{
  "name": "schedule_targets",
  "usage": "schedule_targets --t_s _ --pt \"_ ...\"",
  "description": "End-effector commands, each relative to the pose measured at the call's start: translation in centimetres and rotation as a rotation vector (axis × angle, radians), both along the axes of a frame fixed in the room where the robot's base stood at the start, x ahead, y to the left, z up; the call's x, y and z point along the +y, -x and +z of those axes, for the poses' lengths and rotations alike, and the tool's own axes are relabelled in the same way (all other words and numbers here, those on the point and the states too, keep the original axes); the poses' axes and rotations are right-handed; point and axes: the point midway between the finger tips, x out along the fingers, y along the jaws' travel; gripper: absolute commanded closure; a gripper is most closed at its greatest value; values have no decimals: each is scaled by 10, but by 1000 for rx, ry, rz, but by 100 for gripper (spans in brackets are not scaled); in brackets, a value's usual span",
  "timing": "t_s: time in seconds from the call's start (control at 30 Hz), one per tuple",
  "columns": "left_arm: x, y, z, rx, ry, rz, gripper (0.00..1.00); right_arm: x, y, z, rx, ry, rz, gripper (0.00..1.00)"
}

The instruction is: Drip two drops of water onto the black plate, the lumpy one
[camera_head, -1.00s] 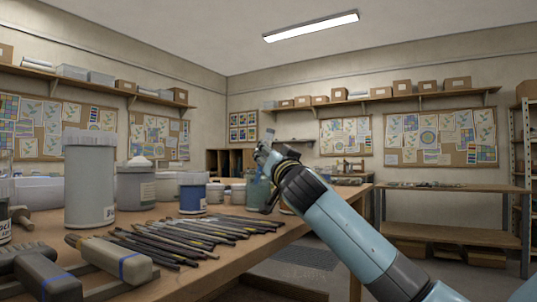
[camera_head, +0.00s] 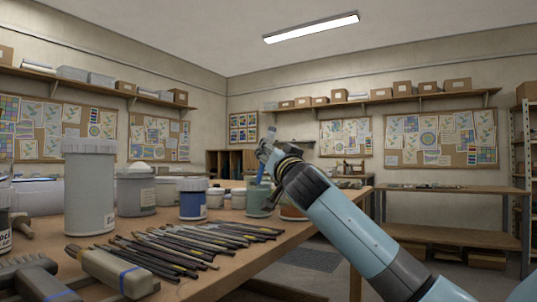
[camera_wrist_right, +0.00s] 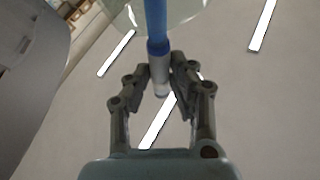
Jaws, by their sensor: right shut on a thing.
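My right gripper (camera_head: 268,152) is shut on a thin blue stick-like tool (camera_head: 261,169) above the far right part of the table. In the right wrist view the blue tool (camera_wrist_right: 157,28) is between the two fingers, with a pale end; I cannot tell for sure that it is a dropper. Its lower part in the head view points at a grey-green jar (camera_head: 259,202); whether its tip is inside is unclear. No black plate, lumpy or otherwise, shows. My left gripper is out of view.
On the wooden table (camera_head: 225,266) lies a row of dark brushes (camera_head: 190,243) and a wide brush with a blue band (camera_head: 115,270). A tall grey jar (camera_head: 89,190), a blue-labelled jar (camera_head: 193,200) and several pots stand behind. Another table (camera_head: 450,188) stands at the right rear.

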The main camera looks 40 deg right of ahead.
Motion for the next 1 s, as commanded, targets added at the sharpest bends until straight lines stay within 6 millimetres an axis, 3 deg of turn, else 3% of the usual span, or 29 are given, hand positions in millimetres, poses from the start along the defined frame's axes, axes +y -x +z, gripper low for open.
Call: schedule_targets --t_s 0.3,0.57,1.0 --pt "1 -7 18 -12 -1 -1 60 -8 1 28 -2 0 -1 100" --pt "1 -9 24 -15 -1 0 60 -10 1 35 0 -1 0 100" --pt "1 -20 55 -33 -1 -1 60 -10 1 77 -1 -1 0 100"
